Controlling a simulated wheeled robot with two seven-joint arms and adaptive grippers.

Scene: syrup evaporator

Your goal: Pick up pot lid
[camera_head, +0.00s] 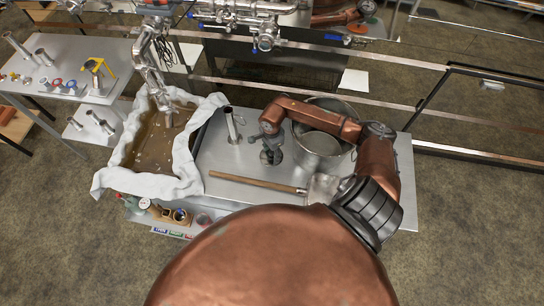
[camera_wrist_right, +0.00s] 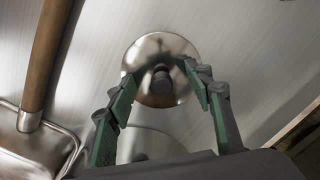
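The pot lid (camera_wrist_right: 160,52) is a small shiny metal disc with a dark knob (camera_wrist_right: 162,80), lying on the steel table. In the head view the lid (camera_head: 271,157) shows partly under my right gripper (camera_head: 268,142). In the right wrist view my right gripper (camera_wrist_right: 166,88) is open, its green-grey fingers on either side of the knob. I cannot tell whether they touch it. A metal pot (camera_head: 321,144) stands just right of the lid, partly hidden behind my right arm. My left gripper is not in view.
A wooden-handled metal scoop (camera_head: 255,183) lies along the table's front; its handle (camera_wrist_right: 42,60) shows in the wrist view. An upright metal tube (camera_head: 232,126) stands left of the lid. A cloth-draped basin (camera_head: 184,167) of brown liquid lies further left.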

